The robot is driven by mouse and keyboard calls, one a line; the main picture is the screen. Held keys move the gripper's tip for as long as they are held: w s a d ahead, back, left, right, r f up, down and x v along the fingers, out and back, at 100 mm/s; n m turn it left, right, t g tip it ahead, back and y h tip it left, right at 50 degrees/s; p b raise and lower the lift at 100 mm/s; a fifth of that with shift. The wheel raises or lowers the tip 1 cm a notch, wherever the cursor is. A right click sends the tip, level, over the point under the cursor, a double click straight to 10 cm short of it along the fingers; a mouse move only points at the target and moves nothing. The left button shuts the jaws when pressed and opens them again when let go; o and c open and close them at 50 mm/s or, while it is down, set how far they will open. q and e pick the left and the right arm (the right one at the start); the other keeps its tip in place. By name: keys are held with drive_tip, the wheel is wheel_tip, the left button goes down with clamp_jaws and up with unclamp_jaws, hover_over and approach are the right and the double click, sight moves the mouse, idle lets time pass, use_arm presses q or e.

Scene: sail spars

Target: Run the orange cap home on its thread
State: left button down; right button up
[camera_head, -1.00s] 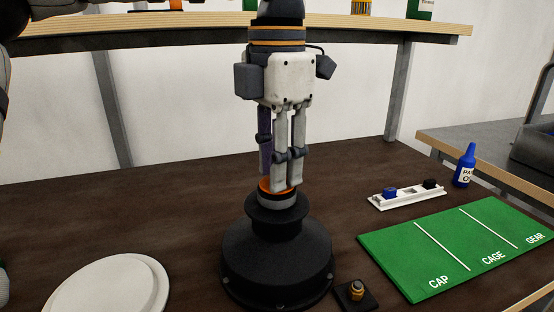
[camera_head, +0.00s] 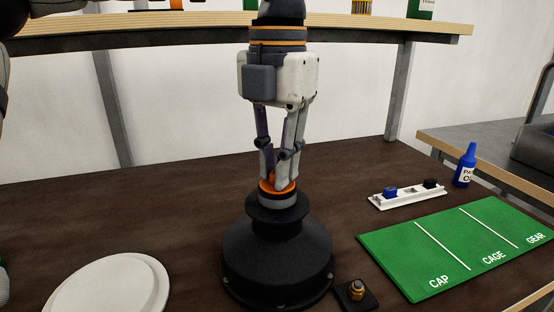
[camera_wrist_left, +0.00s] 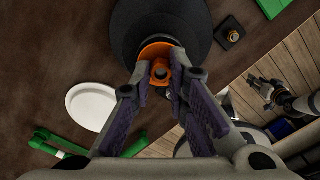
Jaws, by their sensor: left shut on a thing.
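The orange cap (camera_head: 289,188) sits on top of the black flared stand (camera_head: 276,256), above a grey collar. My left gripper (camera_head: 279,180) points straight down from above with its fingertips at the cap's middle, shut on it. In the left wrist view, the cap (camera_wrist_left: 152,50) shows as an orange disc with a raised centre, between and just beyond the fingertips (camera_wrist_left: 164,75). The thread is hidden. A small grey and black gripper-like part, seemingly my right gripper (camera_wrist_left: 262,94), shows far off at the right of that view, too small to read.
A green mat (camera_head: 405,255) marked CAP, CAGE, GEAR lies to the right. Behind it are a white holder (camera_head: 411,197) and a blue bottle (camera_head: 465,165). A small black block with a brass fitting (camera_head: 356,291) stands beside the stand. A white plate (camera_head: 105,290) lies left.

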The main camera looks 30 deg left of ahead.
use_arm(q)
drive_tip(key=m, duration=1.9)
drive_tip(key=shift+f, duration=0.1)
drive_tip(key=c, duration=2)
unclamp_jaws()
drive_tip(key=m, duration=0.4)
drive_tip(key=o, duration=0.5)
drive_tip(key=shift+o, duration=0.2)
wheel_tip(320, 180, up, 12)
